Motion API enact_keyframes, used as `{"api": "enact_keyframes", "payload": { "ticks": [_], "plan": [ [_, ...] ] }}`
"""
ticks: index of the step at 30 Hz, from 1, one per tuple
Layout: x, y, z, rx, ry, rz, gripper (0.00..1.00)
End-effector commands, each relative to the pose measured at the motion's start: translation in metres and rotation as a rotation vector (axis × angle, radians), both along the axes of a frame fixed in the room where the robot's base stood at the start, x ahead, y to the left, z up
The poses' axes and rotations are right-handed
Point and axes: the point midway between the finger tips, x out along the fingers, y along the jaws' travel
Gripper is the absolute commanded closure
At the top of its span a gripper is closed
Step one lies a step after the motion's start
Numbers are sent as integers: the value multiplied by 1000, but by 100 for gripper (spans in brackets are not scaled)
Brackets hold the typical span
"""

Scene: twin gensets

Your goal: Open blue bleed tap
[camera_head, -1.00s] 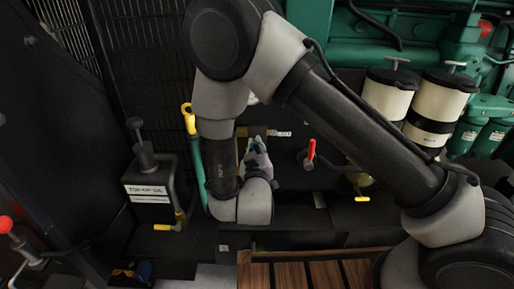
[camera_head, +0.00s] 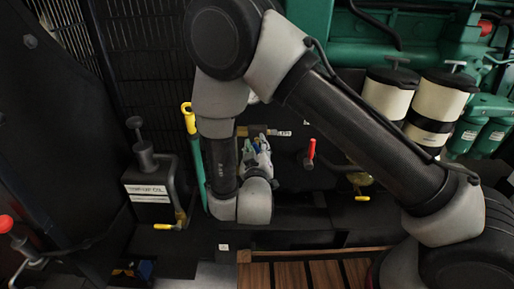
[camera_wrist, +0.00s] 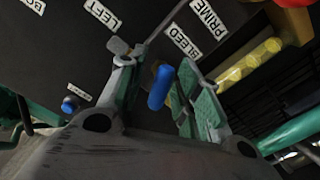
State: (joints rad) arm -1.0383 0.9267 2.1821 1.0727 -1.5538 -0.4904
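The blue bleed tap handle (camera_wrist: 160,87) shows in the wrist view as a short rounded blue grip, near the BLEED label (camera_wrist: 182,41) on the dark panel. My gripper (camera_wrist: 158,88) is open, with one finger left of the blue handle and the other, with green pads, to its right. The handle appears in the gap between them; I see gaps on both sides but cannot tell how deep it sits. In the head view my gripper (camera_head: 260,145) is at the panel, and the tap is not clearly distinguishable there.
In the wrist view a yellow handle (camera_wrist: 250,60) lies right of my gripper, and a second blue knob (camera_wrist: 70,104) sits lower left. In the head view a red-handled lever (camera_head: 311,150) stands right of my gripper and a yellow-topped green handle (camera_head: 190,120) left.

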Motion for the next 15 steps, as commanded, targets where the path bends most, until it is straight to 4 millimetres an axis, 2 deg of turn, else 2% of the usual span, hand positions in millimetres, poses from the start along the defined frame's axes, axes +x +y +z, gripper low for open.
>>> {"api": "enact_keyframes", "payload": {
  "ticks": [5,9,15],
  "plan": [
    [0,0,24,4,-2,0,66],
    [0,0,53,6,-4,0,66],
    [0,0,86,2,-1,0,66]
  ]
}}
